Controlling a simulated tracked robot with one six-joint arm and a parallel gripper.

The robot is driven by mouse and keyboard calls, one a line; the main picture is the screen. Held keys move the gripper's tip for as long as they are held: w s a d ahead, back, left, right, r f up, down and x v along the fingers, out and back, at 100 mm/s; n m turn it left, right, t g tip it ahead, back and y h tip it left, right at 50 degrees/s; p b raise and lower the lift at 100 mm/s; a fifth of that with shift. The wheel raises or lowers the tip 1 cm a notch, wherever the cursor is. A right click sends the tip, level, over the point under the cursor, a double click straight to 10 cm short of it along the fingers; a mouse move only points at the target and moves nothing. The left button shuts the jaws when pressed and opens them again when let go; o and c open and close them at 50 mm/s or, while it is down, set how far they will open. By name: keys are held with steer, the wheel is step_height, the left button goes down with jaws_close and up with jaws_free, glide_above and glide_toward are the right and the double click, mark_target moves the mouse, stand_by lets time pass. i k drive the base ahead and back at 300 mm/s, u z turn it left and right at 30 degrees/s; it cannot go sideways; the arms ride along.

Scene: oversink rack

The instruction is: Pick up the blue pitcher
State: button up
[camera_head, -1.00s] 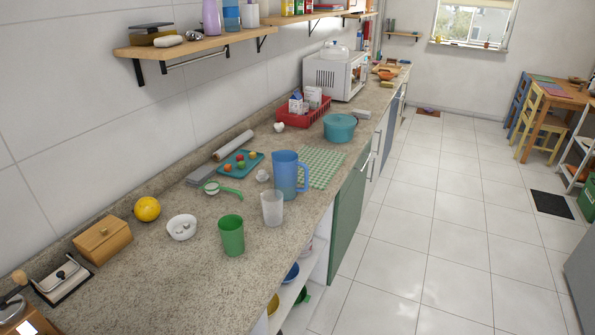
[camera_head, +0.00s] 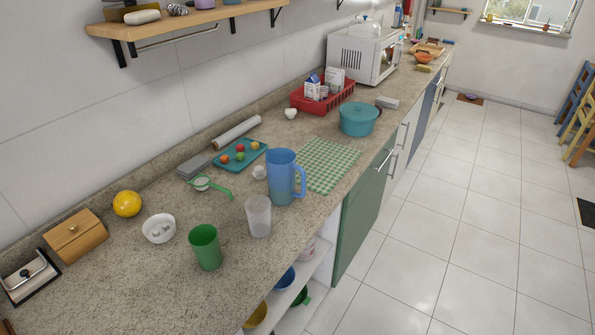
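The blue pitcher (camera_head: 281,178) stands upright on the speckled stone counter, with its handle toward the right. It is near the counter's front edge. A clear frosted cup (camera_head: 258,216) stands just in front of it to the left. A green and white checked cloth (camera_head: 326,165) lies behind it to the right. My gripper is not in view.
A green cup (camera_head: 205,247), a white bowl (camera_head: 159,228) and a yellow-orange fruit (camera_head: 127,204) stand to the left. A teal tray (camera_head: 239,155) and a green-handled strainer (camera_head: 209,185) lie behind the pitcher. A teal pot (camera_head: 358,119) is farther back.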

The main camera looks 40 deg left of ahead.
mark_target(281, 166)
steer(key=i, duration=2.25)
steer(key=u, duration=2.85)
